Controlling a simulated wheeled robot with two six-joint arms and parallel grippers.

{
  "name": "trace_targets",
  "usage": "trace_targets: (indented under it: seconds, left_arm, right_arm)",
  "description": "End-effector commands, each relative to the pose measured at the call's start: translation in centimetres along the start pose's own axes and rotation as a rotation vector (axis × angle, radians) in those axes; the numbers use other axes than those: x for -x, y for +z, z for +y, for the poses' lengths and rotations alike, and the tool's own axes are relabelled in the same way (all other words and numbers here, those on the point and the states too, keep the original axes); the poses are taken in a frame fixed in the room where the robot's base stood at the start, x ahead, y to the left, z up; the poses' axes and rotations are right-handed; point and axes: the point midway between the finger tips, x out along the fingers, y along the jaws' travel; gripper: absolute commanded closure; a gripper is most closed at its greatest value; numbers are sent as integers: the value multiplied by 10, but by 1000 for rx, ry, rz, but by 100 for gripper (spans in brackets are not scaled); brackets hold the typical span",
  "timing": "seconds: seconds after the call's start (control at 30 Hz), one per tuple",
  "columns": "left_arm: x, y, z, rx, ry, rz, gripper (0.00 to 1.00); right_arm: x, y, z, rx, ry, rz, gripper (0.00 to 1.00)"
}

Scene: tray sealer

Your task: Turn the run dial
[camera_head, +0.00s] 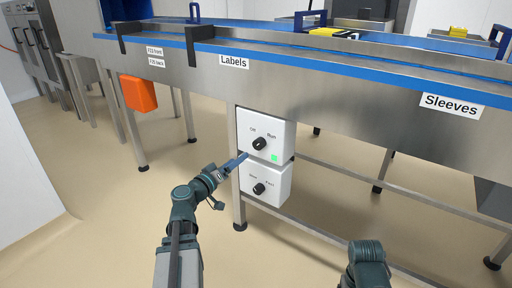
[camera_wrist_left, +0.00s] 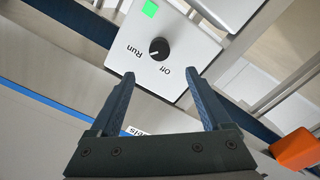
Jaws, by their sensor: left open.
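The run dial (camera_head: 260,143) is a black knob on the upper white control box under the conveyor, between the labels Off and Run. A green square is lit at the box's lower right. In the left wrist view the dial (camera_wrist_left: 159,48) lies ahead of the fingertips, roughly between them, and is not touched. My left gripper (camera_head: 240,160) is in front of the box's lower left edge; it also shows in the left wrist view (camera_wrist_left: 160,85), open and empty. The right arm shows at the bottom of the head view, but its gripper is out of the picture.
A second white box with a black dial (camera_head: 259,188) sits just below. The steel conveyor (camera_head: 330,95) runs above the boxes, with table legs and a low rail beneath. An orange box (camera_head: 138,93) hangs at the left. Floor in front is clear.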

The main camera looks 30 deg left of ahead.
Motion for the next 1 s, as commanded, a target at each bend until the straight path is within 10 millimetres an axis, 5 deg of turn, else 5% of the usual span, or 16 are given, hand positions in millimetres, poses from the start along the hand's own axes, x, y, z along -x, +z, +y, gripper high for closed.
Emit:
trace_targets:
  seconds: [0.5,1.0]
  left_arm:
    - [-101,0,0,0,3,-3,19]
    - [-121,1,1,0,1,-2,19]
  right_arm:
    - [0,0,0,0,0,0,19]
    - [0,0,0,0,0,0,19]
